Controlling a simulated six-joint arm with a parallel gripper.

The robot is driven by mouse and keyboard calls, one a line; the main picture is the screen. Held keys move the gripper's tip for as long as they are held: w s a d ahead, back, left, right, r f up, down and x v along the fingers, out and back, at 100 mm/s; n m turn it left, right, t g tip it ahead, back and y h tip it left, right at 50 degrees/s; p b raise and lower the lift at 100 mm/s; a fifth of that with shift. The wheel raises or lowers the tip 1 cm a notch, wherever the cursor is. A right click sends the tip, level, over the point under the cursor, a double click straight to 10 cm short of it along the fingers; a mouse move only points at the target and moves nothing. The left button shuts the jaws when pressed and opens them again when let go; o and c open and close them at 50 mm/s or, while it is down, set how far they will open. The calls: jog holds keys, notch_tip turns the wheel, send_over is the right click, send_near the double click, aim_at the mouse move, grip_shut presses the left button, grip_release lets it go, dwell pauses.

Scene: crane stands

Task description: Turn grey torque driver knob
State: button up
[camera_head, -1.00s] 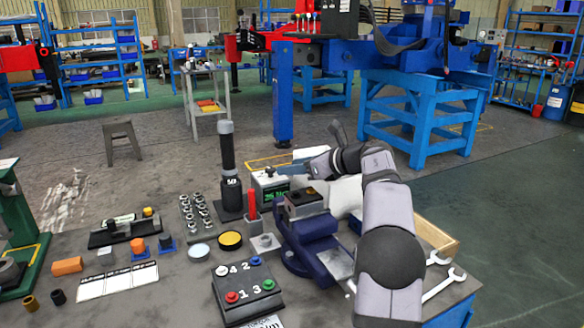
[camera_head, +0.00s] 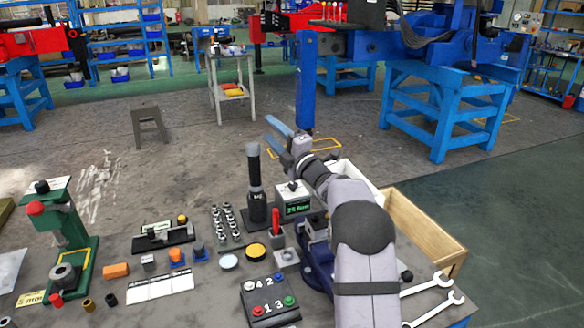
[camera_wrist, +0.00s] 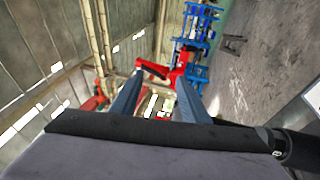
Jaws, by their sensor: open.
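The torque driver (camera_head: 256,190) stands upright on the bench as a tall dark cylinder on a black base, with a grey knob (camera_head: 253,149) at its top. My gripper (camera_head: 268,128) is open and empty, raised above and just right of the knob, apart from it in the picture. Its two blue-grey fingers point up and left. In the wrist view the fingers (camera_wrist: 160,80) are spread with only distant background between them. A dark cylinder (camera_wrist: 297,147) at the lower right edge there looks like part of the driver; the knob cannot be made out.
A box with a green display (camera_head: 296,208) stands right of the driver. Left of it is a rack of sockets (camera_head: 226,223). A red-handled tool (camera_head: 276,224) and a button box (camera_head: 266,298) are in front. A wooden tray (camera_head: 425,230) lies right of my arm.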

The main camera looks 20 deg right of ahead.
jog(key=r+m+h+p, duration=0.1)
jog(key=m+h+p, duration=0.1)
jog(key=m, duration=0.2)
jog(key=m+g+h+p, duration=0.9)
jog(key=m+p, duration=0.4)
jog(key=m, duration=1)
send_near(293, 185)
jog(key=f+t, duration=0.1)
jog(key=shift+h, duration=0.4)
jog(key=shift+p+x, duration=0.55)
jog(key=shift+x, duration=3.1)
jog(key=shift+a, duration=0.15)
jog(key=c, duration=1)
jog(key=shift+f, duration=0.1)
